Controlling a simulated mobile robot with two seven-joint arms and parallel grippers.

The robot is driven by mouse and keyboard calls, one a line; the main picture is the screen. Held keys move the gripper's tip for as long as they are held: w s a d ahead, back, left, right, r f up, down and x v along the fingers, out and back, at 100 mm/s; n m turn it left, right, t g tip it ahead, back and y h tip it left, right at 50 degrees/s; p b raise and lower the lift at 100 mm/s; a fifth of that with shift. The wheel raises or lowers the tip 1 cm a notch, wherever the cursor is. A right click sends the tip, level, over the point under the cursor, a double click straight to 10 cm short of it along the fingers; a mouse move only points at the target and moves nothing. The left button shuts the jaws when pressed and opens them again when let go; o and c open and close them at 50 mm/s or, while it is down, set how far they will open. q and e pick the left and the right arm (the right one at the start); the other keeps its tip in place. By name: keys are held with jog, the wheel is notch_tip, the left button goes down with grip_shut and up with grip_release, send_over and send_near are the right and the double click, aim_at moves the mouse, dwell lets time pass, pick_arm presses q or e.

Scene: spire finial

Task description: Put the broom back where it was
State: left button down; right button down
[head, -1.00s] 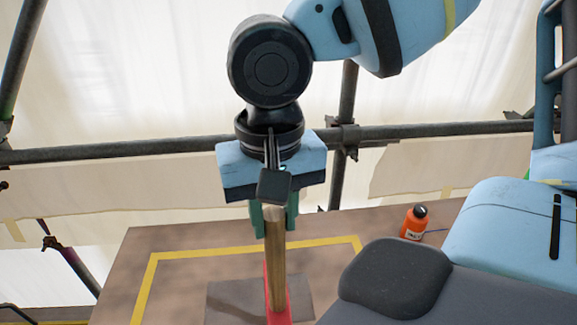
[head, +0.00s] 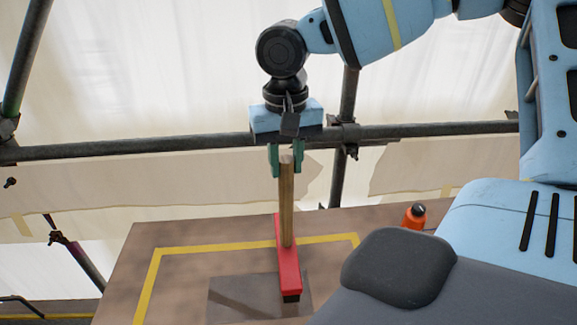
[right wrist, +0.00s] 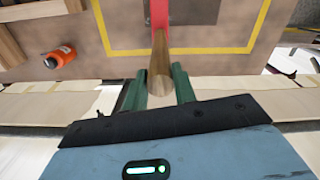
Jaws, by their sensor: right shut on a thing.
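The broom has a round wooden handle (head: 286,205), a long red head (head: 289,268) and dark bristles at its near end. My right gripper (head: 286,158) is shut on the handle near its top, with the handle upright and the head at the bottom. In the right wrist view the handle (right wrist: 160,65) runs between the green fingers (right wrist: 160,90) to the red head. The head overlaps a grey patch (head: 232,292) on the brown table; I cannot tell whether it touches. My left gripper is not in view.
A yellow line (head: 205,249) frames part of the tabletop (head: 125,275). Scaffold poles (head: 180,146) cross behind the table. Wooden pieces (right wrist: 30,12) show in the right wrist view. The table's left side is clear.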

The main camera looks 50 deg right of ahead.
jog(key=shift+w+d, duration=0.1)
jog(key=shift+d, duration=0.05)
jog(key=shift+w+d, duration=0.25)
jog(key=shift+d, duration=0.05)
jog(key=shift+w+d+f, duration=0.15)
jog(key=shift+d, duration=0.05)
jog(key=shift+f, duration=1.8)
jog(key=c, duration=1.1)
grip_release()
notch_tip(320, 180, up, 12)
jog(key=shift+r+p, duration=0.15)
jog(key=shift+p, duration=0.15)
